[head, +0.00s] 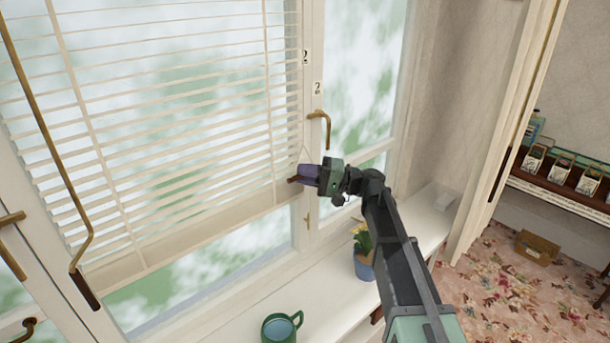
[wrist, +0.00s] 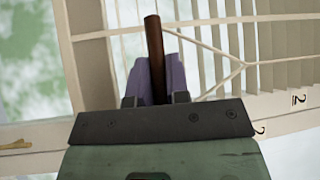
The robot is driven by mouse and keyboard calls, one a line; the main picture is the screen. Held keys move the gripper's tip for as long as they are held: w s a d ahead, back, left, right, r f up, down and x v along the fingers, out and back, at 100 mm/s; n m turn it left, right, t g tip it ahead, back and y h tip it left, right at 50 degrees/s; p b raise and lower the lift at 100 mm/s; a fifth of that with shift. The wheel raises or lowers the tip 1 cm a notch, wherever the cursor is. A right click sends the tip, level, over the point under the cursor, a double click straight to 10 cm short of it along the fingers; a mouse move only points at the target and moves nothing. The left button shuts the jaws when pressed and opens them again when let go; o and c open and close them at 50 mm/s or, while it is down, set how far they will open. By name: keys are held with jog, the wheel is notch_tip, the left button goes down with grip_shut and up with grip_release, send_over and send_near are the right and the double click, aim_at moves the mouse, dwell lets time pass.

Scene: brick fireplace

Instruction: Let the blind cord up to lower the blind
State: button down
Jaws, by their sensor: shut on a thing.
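The white slatted blind (head: 160,110) hangs over the left window, its bottom rail (head: 190,228) slightly tilted, with bare glass showing below. My gripper (head: 305,174) is at the blind's lower right edge, beside the window post. Its purple fingers (wrist: 153,78) are shut on a brown wooden cord handle (wrist: 155,45), whose end sticks out between them. The handle also shows in the head view (head: 293,180). Pale cord (wrist: 225,75) runs in a Y shape beside the slats in the wrist view.
A brass rod with a wooden grip (head: 85,290) hangs at left. A brass window handle (head: 322,122) is just above my gripper. A green mug (head: 279,329) and a potted plant (head: 364,262) stand on the sill. Small number cards (head: 306,57) mark the post.

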notch_tip(320, 180, up, 14)
jog(key=p, duration=1.1)
jog(key=shift+f, duration=0.15)
jog(key=c, duration=1.1)
grip_release()
jog(key=shift+d, duration=0.1)
jog(key=d+f+b, duration=0.1)
jog(key=d, duration=0.9)
jog(key=shift+d+f, duration=0.25)
jog(key=shift+d, duration=0.05)
jog(key=shift+s, duration=0.1)
